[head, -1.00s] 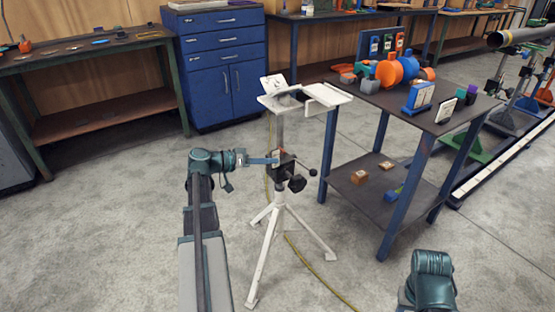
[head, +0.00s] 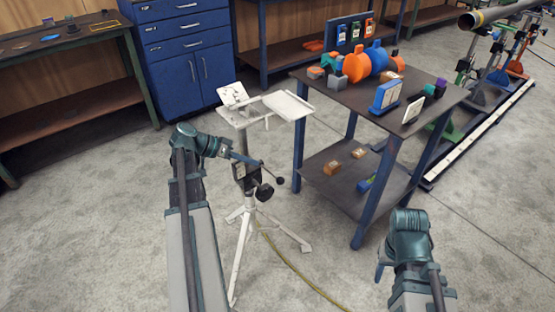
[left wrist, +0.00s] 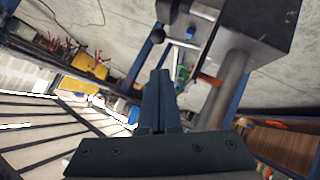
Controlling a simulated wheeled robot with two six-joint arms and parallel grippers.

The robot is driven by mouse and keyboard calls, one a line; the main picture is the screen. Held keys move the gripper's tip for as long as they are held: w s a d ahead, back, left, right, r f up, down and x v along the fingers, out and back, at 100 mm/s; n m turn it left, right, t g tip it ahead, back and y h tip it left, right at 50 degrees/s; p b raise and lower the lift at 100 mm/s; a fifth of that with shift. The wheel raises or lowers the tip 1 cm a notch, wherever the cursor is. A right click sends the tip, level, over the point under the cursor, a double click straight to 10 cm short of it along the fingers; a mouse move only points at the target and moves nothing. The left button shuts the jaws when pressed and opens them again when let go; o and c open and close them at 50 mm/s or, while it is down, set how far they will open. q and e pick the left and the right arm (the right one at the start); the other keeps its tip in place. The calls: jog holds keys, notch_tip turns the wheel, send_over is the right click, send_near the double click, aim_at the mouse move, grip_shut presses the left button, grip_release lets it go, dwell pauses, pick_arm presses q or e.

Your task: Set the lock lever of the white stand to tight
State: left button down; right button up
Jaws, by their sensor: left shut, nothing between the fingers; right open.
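The white stand (head: 240,220) is upright on its tripod legs left of the shelved table. Its dark clamp block (head: 239,172) sits on the post, with a black knob (head: 264,192) and a thin lever with a dark ball end (head: 280,180). In the left wrist view the lever's metal rod (left wrist: 183,43) ends in a black ball (left wrist: 157,36), beyond my fingertips. My left gripper (head: 260,163) is shut and empty, just above the block; its fingers (left wrist: 160,75) point towards the lever. Contact cannot be told. My right gripper (head: 382,270) is open, low at the right, partly hidden by its arm.
The shelved table (head: 340,85) stands right of the stand and carries an orange and blue flanged part (head: 356,63) and several blocks. A yellow cable (head: 290,265) crosses the floor by the stand's legs. A blue cabinet (head: 185,50) stands behind.

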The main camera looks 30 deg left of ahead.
aim_at(277, 182)
pick_arm(q)
jog(key=b+x, duration=0.5)
jog(key=x, duration=0.5)
jog(key=shift+b, duration=0.4)
jog(key=shift+s, duration=0.1)
jog(key=f, duration=0.1)
jog(key=d+f+m+y+b, duration=0.1)
jog(key=f+y+b, duration=0.1)
jog(key=f, duration=0.1)
jog(key=shift+s+d+f, duration=0.1)
jog(key=shift+s+d, duration=0.15)
jog(key=shift+s, duration=0.15)
jog(key=shift+w+a+f+t+b, duration=0.1)
jog(key=shift+f+t+b, duration=0.3)
jog(key=shift+b, duration=0.3)
jog(key=shift+r, duration=0.1)
